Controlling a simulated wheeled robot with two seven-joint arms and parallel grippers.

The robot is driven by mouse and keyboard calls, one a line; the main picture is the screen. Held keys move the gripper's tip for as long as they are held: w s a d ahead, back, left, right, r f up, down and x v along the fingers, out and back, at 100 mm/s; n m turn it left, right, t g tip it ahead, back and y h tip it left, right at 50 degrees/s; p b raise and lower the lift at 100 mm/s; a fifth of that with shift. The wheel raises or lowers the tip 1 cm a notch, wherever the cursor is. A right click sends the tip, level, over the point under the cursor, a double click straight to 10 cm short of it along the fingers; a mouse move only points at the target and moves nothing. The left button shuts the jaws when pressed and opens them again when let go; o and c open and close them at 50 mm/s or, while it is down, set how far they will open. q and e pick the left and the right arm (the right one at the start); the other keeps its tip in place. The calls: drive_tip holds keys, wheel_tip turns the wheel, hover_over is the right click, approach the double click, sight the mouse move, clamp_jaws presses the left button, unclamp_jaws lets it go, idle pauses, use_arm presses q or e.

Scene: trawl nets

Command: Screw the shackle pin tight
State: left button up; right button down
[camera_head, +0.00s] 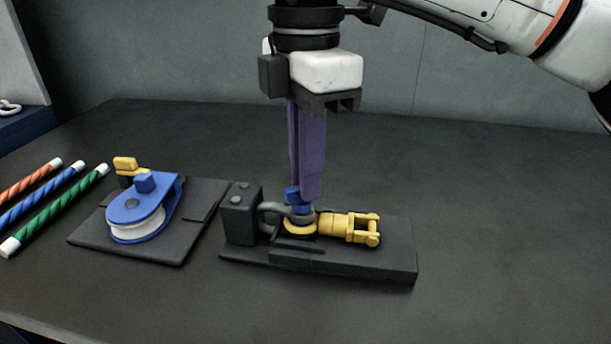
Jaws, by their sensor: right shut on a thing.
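The grey shackle (272,208) lies on a dark mounting block (390,262), against a raised black post at its left end. A yellow swivel fitting (345,228) lies to its right, its ring at the shackle. The blue head of the shackle pin (294,196) stands on top of the shackle. My right gripper (300,194) points straight down from above, its purple fingers shut on the blue pin head. How deep the pin sits in the shackle is hidden. My left gripper is not in view.
A blue pulley block (145,207) with a white wheel and yellow fitting sits on a dark plate (170,250) to the left. Orange, blue and green striped rods (62,203) lie at the far left. The table (500,220) is clear on the right.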

drive_tip(key=m+b, duration=0.1)
drive_tip(key=m, duration=0.2)
drive_tip(key=shift+r, duration=0.2)
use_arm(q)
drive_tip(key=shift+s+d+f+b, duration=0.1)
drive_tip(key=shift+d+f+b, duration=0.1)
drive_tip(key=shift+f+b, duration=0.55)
use_arm(e)
drive_tip(key=shift+r+m, duration=0.1)
drive_tip(key=shift+m, duration=2)
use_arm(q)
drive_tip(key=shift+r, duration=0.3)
use_arm(e)
drive_tip(key=c, duration=1.9)
unclamp_jaws()
drive_tip(key=shift+s, duration=0.1)
drive_tip(key=shift+o, duration=0.2)
use_arm(q)
drive_tip(key=p, duration=0.1)
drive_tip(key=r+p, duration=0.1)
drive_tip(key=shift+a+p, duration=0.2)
drive_tip(key=shift+p, duration=0.1)
use_arm(e)
wheel_tip(320, 180, up, 10)
